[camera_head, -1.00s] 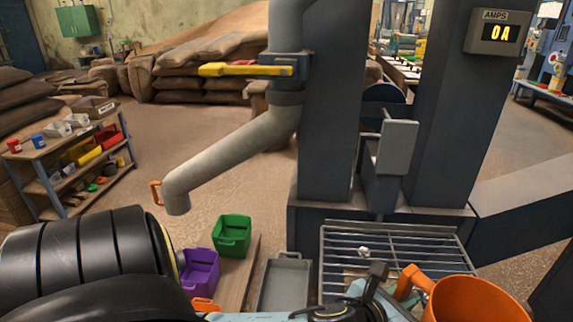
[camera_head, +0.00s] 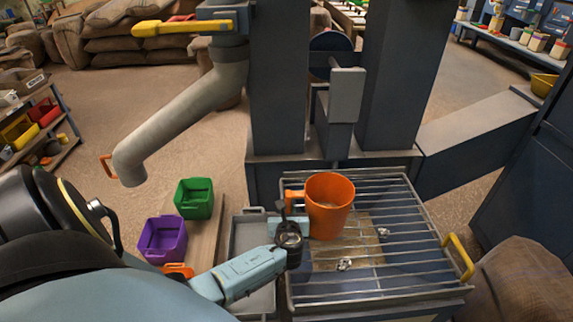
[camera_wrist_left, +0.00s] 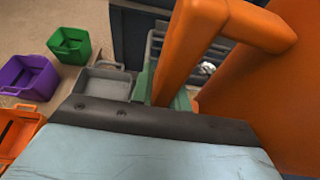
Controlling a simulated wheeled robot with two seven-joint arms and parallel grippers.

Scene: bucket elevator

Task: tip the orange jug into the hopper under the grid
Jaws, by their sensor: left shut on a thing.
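The orange jug (camera_head: 332,208) is upright above the left part of the metal grid (camera_head: 398,262). Its handle faces left, and in the left wrist view the handle (camera_wrist_left: 185,50) and the jug's wall (camera_wrist_left: 275,105) fill the right side. My left gripper (camera_head: 289,228) is shut on the jug's handle; its fingers are partly hidden. The hopper (camera_head: 345,258) lies under the bars, with a pale brown surface showing between them. My right gripper is not in view.
A grey tray (camera_head: 252,240) stands left of the grid. Green (camera_head: 195,198), purple (camera_head: 162,240) and orange bins (camera_head: 178,270) stand further left. A yellow handle (camera_head: 459,258) is on the grid's right edge. The grey spout (camera_head: 185,120) and blue columns rise behind.

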